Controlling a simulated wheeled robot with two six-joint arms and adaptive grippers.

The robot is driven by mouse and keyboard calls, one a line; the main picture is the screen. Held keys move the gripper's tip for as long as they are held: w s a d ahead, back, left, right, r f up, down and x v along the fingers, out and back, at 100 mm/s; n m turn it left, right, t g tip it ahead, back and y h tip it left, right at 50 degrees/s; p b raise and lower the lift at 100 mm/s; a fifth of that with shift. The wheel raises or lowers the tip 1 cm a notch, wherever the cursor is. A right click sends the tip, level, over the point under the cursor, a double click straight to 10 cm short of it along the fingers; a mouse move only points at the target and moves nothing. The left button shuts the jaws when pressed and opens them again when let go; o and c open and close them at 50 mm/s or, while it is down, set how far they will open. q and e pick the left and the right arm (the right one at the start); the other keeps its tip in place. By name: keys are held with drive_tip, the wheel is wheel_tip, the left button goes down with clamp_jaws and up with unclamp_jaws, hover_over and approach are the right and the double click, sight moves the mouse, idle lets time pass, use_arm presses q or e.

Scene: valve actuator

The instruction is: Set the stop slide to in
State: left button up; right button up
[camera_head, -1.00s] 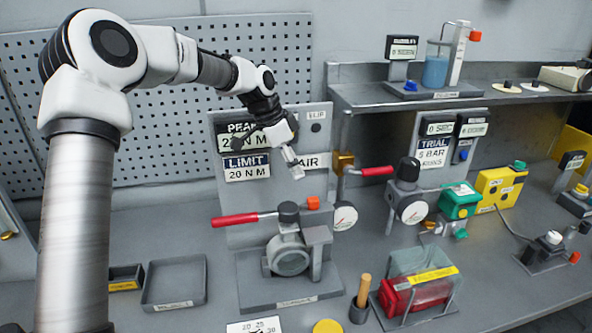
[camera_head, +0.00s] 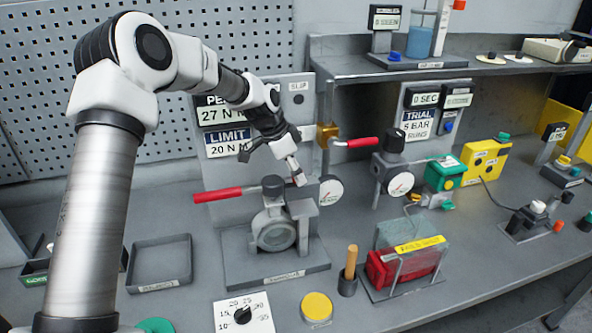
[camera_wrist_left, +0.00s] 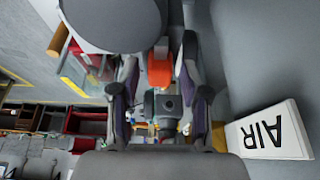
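The valve actuator (camera_head: 275,230) stands on its grey base plate on the bench, with a red-handled lever (camera_head: 218,194) to its left. An orange block (camera_wrist_left: 160,70), which may be the stop slide, shows between my left fingers in the left wrist view. In the head view it is mostly hidden by the gripper. My left gripper (camera_head: 297,177) points down at the top right of the actuator. In the wrist view its fingers stand apart on either side of the block; I cannot tell if they touch it. My right gripper is not in view.
A gauge (camera_head: 331,190) and a red-handled air valve (camera_head: 354,143) are close right of my left gripper. The panel with PEAK and LIMIT readouts (camera_head: 228,142) stands behind. A dial card (camera_head: 243,314), yellow disc (camera_head: 317,307) and empty tray (camera_head: 160,264) lie in front.

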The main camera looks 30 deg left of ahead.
use_arm(q)
drive_tip(key=shift+s, duration=0.1)
clamp_jaws()
drive_tip(key=shift+s+a, duration=0.1)
drive_tip(key=shift+o, duration=1.7)
unclamp_jaws()
drive_tip(key=shift+r, duration=0.1)
drive_tip(key=v, duration=1.1)
drive_tip(key=shift+a+r, duration=0.25)
drive_tip(key=shift+r, duration=0.1)
drive_tip(key=shift+s, duration=0.15)
